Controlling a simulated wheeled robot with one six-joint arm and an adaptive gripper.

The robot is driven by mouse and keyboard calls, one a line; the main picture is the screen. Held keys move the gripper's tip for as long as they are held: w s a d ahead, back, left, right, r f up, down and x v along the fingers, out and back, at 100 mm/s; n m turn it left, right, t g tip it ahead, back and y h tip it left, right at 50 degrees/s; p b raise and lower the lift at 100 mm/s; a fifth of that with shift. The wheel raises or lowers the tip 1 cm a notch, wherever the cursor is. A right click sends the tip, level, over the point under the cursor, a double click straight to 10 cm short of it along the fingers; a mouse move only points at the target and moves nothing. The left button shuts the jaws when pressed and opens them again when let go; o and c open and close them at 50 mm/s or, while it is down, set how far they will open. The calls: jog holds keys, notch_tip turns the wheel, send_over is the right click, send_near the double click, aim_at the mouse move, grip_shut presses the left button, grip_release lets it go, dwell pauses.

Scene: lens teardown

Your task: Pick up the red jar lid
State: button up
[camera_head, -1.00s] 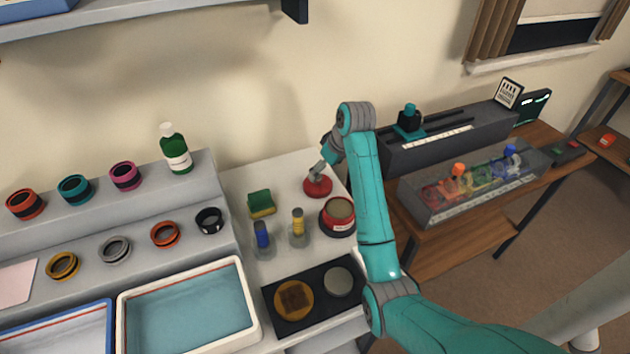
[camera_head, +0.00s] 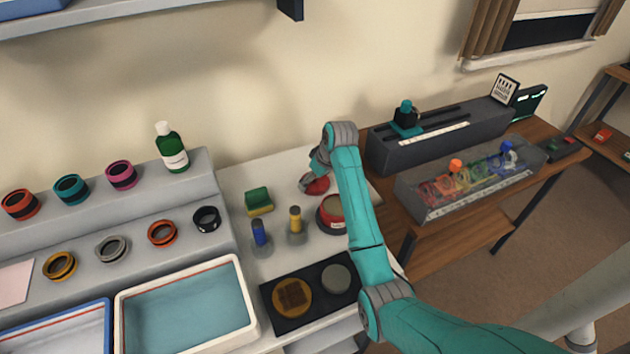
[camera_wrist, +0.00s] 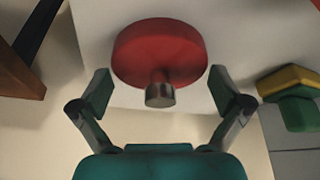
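The red jar lid (camera_head: 319,188) lies on the white worktop, behind the red jar, partly covered by my gripper. In the wrist view the lid (camera_wrist: 160,45) is a round red disc with a short stem ending in a grey metal knob. My gripper (camera_wrist: 160,75) is open, with one finger on each side of the lid and knob. A gap shows between each finger and the knob; I cannot tell whether either touches the lid's rim. In the head view my gripper (camera_head: 308,182) is low at the lid, and its fingers are hard to make out.
The red jar (camera_head: 329,221) stands just in front of the lid, partly behind my arm. A green and yellow sponge (camera_head: 259,201), a blue-topped bottle (camera_head: 259,234) and a yellow-topped bottle (camera_head: 295,222) stand nearby. A black tray (camera_head: 315,303) lies in front.

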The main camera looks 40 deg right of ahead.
jog(key=c, duration=0.7)
